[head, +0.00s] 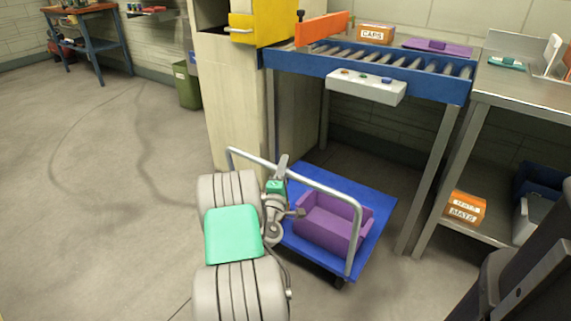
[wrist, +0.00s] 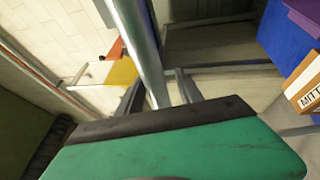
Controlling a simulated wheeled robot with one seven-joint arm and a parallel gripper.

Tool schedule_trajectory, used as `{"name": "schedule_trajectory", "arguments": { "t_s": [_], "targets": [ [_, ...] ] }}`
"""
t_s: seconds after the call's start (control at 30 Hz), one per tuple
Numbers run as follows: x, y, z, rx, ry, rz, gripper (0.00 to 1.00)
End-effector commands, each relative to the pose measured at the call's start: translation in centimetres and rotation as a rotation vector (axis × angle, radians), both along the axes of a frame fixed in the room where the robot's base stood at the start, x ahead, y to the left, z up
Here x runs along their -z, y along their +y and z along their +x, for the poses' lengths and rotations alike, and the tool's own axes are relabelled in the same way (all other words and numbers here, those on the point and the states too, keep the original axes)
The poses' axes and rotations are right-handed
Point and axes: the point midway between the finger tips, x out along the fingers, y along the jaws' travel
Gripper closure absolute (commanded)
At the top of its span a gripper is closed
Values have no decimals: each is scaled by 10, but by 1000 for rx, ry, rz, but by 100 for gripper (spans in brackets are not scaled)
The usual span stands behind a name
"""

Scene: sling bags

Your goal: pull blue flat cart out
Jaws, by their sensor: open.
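The blue flat cart (head: 375,204) stands on the floor, partly under the roller conveyor, with a purple bin (head: 330,225) on its deck. Its grey tube handle (head: 325,187) rises on the near side. My gripper (head: 290,189) is at the handle's top bar, left of its middle. In the wrist view my gripper (wrist: 158,93) has its fingers apart, with the handle tube (wrist: 147,55) running between them. I cannot tell whether either finger touches the tube. My arm hides the cart's left part in the head view.
The blue conveyor frame (head: 420,85) stands over the cart's far part, its legs close by. A steel bench (head: 530,92) with an orange box (head: 464,208) on its lower shelf is at right. A tall beige cabinet (head: 235,110) stands behind. Open floor lies left.

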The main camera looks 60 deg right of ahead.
Motion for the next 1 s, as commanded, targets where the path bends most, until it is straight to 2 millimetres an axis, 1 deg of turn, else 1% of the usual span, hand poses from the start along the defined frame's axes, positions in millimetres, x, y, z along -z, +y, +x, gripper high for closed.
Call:
{"name": "schedule_trajectory", "arguments": {
  "t_s": [0.03, 0.1, 0.37, 0.87, 0.9, 1.0],
  "targets": [
    [-3, -6, 1, 2, -1, 0, 57],
    [-3, -11, 3, 0, -1, -1, 57],
    [-2, -13, 4, -1, -1, 0, 57],
    [-3, -13, 4, -1, -2, 1, 98],
    [-3, -13, 4, -1, -2, 1, 100],
    [-3, -13, 4, -1, -2, 1, 100]
  ]
}}
